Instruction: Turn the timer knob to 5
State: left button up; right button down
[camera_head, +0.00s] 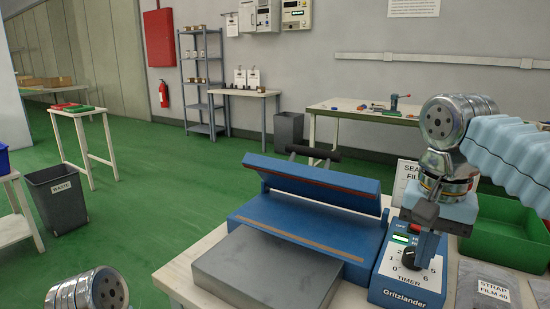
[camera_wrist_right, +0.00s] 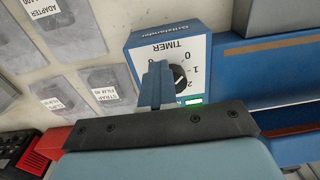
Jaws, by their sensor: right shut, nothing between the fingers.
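The blue timer box (camera_head: 405,290) labelled TIMER and Gritzlander stands at the right end of the blue sealer. Its black knob (camera_head: 409,260) sits on a white dial face with numbers around it. In the right wrist view the knob (camera_wrist_right: 181,78) has a white mark, and 0, 1 and 2 show beside it. I cannot tell which number the mark points to. My right gripper (camera_head: 426,252) is shut, its blue fingers pointing down over the dial. In the right wrist view the fingers (camera_wrist_right: 154,85) are beside the knob and hide part of the dial; contact is unclear. My left gripper is out of view.
The blue sealer (camera_head: 310,215) with its raised lid and grey plate (camera_head: 265,270) fills the table left of the timer. A green bin (camera_head: 505,230) is behind at right. Labelled film bags (camera_head: 487,288) lie right of the timer. A sign (camera_head: 405,180) stands behind my right gripper.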

jog(key=shift+w+a+f+p, duration=0.2)
jog(key=shift+a+f+p, duration=0.4)
jog(key=shift+a+p, duration=0.2)
jog(key=shift+w+a+f+g, duration=0.1)
jog(key=shift+w+a+g, duration=0.1)
jog(key=shift+w+g, duration=0.15)
jog(key=shift+w+a, duration=0.1)
jog(key=shift+w, duration=0.2)
jog(key=shift+r+p, duration=0.3)
jog(key=shift+r, duration=0.1)
jog(key=shift+s+a+r, duration=0.1)
jog(key=shift+s+a, duration=0.1)
notch_tip(320, 180, up, 6)
jog(key=shift+a+f, duration=0.1)
jog(key=shift+f, duration=0.15)
